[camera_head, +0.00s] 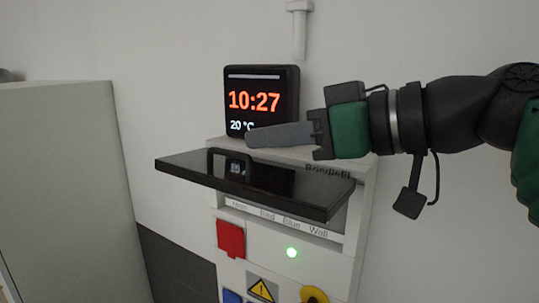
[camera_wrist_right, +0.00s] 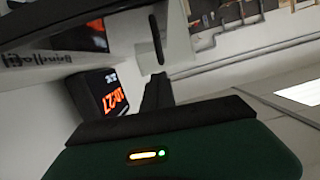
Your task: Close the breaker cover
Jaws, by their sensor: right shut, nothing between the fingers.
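The breaker cover (camera_head: 285,187) is a dark glossy flap on the front of a white electrical box (camera_head: 355,215). It stands raised, sticking out toward me, with the labelled strip below it exposed. My right gripper (camera_head: 250,138) comes in from the right and is shut and empty. Its grey fingers point left, above and behind the cover in the picture, in front of the clock's lower edge. Whether they touch the box top I cannot tell. The right wrist view shows the gripper's dark fingers (camera_wrist_right: 157,92) beside the box. My left gripper is not in view.
A black clock (camera_head: 262,100) reading 10:27 stands behind the box top, close to my right fingers. A red socket cover (camera_head: 230,239), a green light (camera_head: 292,252) and a warning sign (camera_head: 262,289) are on the box front. A grey cabinet (camera_head: 65,190) stands at the left.

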